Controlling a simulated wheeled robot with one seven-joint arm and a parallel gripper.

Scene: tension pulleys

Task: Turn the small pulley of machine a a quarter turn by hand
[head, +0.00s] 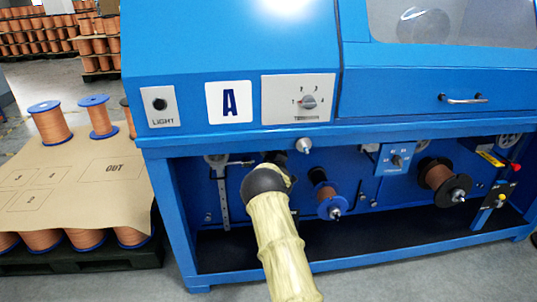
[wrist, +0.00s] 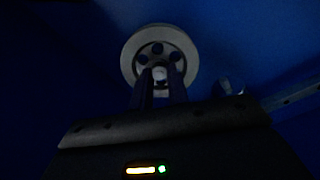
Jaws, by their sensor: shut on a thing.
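Machine A (head: 190,50) is the blue cabinet, marked with a letter A plate (head: 229,102). In the wrist view a small grey pulley (wrist: 131,58) with several round holes stands straight ahead against the dark blue wall. My gripper (wrist: 160,80) has its two dark fingers close together at the pulley's hub, shut on its pale centre. In the head view my arm reaches into the open bay under the A plate, and its black wrist hides the fingers and the pulley there.
A round knob (head: 303,146) sits on the rail above the bay. A spool with a blue flange (head: 330,207) and a black-flanged spool (head: 440,180) are to the right. A slotted bracket (head: 222,195) hangs left of my arm. A pallet with a paper sheet (head: 75,185) stands at left.

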